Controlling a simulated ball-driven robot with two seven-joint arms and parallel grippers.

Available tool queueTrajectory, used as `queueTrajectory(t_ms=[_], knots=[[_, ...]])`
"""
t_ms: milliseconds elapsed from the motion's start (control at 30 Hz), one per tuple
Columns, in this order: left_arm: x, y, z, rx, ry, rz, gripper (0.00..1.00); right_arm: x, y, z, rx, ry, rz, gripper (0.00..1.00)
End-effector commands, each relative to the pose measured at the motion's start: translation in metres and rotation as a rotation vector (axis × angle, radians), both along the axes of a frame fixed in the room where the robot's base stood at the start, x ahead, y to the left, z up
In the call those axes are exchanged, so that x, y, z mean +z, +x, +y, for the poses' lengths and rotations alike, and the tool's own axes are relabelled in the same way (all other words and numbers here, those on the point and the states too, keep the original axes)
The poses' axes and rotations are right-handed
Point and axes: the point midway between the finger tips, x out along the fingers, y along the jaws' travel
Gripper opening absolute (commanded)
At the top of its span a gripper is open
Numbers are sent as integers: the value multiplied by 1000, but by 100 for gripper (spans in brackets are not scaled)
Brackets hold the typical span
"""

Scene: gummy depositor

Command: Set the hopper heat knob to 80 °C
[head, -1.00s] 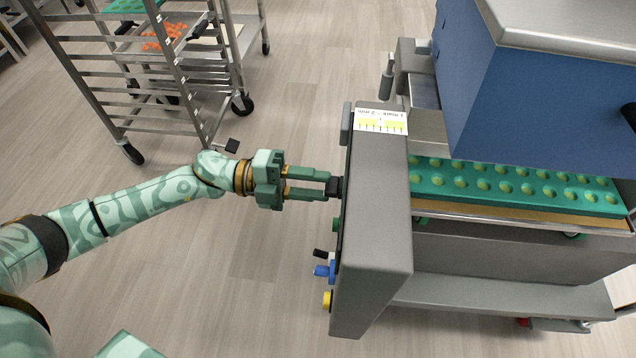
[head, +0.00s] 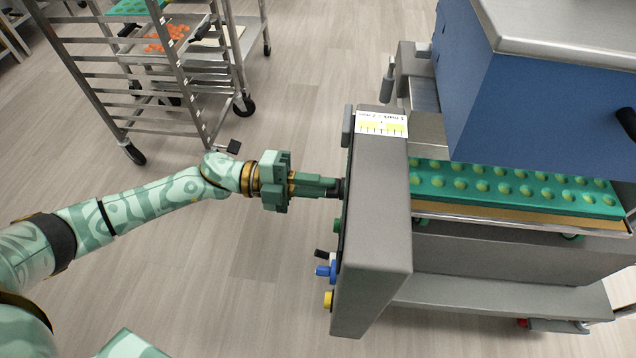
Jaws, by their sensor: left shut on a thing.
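The black hopper heat knob (head: 341,189) sticks out of the left side of the grey control box (head: 376,230). My left gripper (head: 332,187) comes in level from the left and is shut on this knob. Its fingers now look turned, one nearly over the other. The knob's scale and pointer face away from the camera, so the set temperature cannot be read. My right gripper is not in view.
Below the knob, a green button (head: 337,226), a blue control (head: 327,270) and a yellow button (head: 328,300) stick out of the same panel. A green mould tray (head: 520,188) lies under the blue hopper (head: 560,110). A wheeled rack (head: 160,75) stands at the upper left.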

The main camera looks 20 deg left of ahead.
Motion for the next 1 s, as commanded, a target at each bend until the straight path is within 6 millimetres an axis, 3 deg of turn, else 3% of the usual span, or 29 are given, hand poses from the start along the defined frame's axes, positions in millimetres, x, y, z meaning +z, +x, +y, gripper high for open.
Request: queueTrajectory(t_ms=[167,600,1000], knots=[[4,0,0,2,-33,120,0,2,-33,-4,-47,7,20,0],[3,0,0,1,-125,440,0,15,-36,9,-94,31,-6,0],[1,0,1,0,-163,574,0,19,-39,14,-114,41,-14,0]])
